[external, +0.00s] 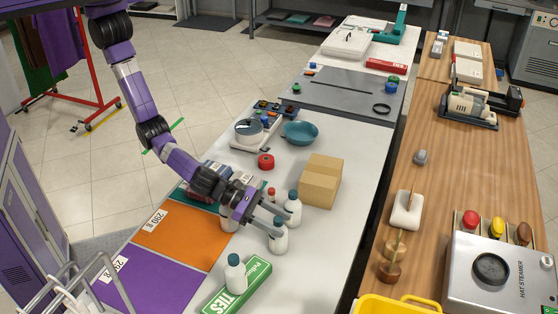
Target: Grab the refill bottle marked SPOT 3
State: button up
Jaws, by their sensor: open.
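Several white bottles stand on the white table around my gripper (283,223). One dark-capped bottle (293,210) is by the far finger, and another dark-capped bottle (279,240) is by the near finger. A third dark-capped bottle (236,277) stands nearer the camera, by a green box. A small red-capped bottle (271,198) is partly hidden behind my gripper, and a further white bottle (229,221) shows below my wrist. My gripper is open, its fingers pointing right and down. I cannot read SPOT 3 on any bottle, nor tell whether the fingers touch one.
A cardboard box (319,182) stands right of the bottles. A green TIES box (238,286) lies in front. Orange (182,238) and purple (147,283) mats lie left. A red roll (265,161) and a teal bowl (300,133) are behind. Table is clear right of the near bottles.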

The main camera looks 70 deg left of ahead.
jog(key=shift+c, duration=0.4)
grip_shut()
dwell(1.1)
